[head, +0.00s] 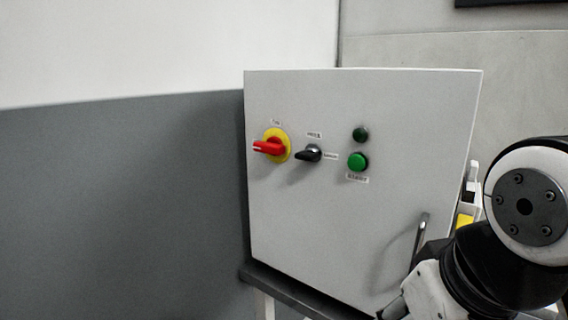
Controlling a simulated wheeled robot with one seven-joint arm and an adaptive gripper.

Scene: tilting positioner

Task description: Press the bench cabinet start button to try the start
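The grey-white bench cabinet (330,220) stands in the middle of the head view. On its front, a bright green button (357,162) sits above a small label too blurred to read, and I take it as the start button. A dark green round lamp or button (360,134) is just above it. A black selector knob (309,154) is to the left, its handle pointing left. Further left, a red rotary handle on a yellow disc (278,146) lies about horizontal. My arm shows at the lower right, apart from the buttons in the picture. My gripper's fingers are not seen.
A metal door handle (420,240) stands out from the cabinet's lower right. The cabinet rests on a dark bench edge (290,292). A white and yellow thing (466,219) is partly hidden behind my arm. The space before the buttons looks clear.

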